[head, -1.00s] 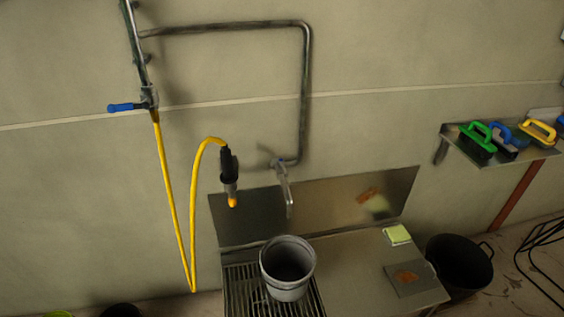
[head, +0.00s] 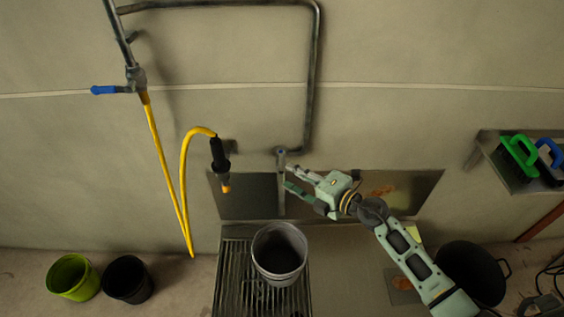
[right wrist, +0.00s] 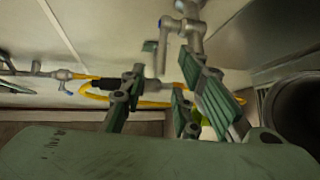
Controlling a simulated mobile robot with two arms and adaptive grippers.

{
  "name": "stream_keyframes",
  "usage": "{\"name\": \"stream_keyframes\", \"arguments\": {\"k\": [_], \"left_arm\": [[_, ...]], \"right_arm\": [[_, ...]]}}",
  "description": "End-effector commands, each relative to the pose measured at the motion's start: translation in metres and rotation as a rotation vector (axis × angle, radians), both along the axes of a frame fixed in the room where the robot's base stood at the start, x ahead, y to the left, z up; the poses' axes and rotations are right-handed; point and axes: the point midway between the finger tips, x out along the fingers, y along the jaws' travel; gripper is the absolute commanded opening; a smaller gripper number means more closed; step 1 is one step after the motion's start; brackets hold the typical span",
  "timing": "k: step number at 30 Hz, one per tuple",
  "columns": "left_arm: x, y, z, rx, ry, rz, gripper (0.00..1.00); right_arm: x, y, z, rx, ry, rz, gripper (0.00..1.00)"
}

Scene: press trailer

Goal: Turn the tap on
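A grey metal tap (head: 281,157) sticks out of the wall at the end of a bent pipe, above the steel sink. Its thin spout hangs down. My right gripper (head: 288,177) is just right of the tap in the head view, fingers apart and pointing at it, with nothing between them. I cannot tell whether it touches the spout. In the right wrist view the tap (right wrist: 184,35) shows beyond the open fingers of the right gripper (right wrist: 162,66). A valve with a blue lever (head: 104,90) feeds a yellow hose at the left. My left gripper is not in view.
A grey bucket (head: 279,254) stands on the sink's drain grate (head: 232,290). A black spray nozzle (head: 219,155) hangs left of the tap. A dark bucket (head: 471,270) stands at right, partly behind my arm. A shelf (head: 487,160) with brushes is on the right wall.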

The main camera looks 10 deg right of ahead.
Motion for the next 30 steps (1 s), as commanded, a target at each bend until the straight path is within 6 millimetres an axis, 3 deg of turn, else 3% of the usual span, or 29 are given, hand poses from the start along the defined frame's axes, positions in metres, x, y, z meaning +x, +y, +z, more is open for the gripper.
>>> {"name": "stream_keyframes", "arguments": {"k": [10,22,30], "left_arm": [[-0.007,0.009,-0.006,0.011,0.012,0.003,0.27],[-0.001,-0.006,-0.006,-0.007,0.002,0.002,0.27],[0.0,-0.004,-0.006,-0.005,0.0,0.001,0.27]], "right_arm": [[0.044,0.029,-0.012,0.003,0.0,-0.002,0.29],[0.052,0.034,-0.014,0.002,0.0,-0.001,0.29],[0.051,0.034,-0.014,0.002,0.0,-0.002,0.06]]}}
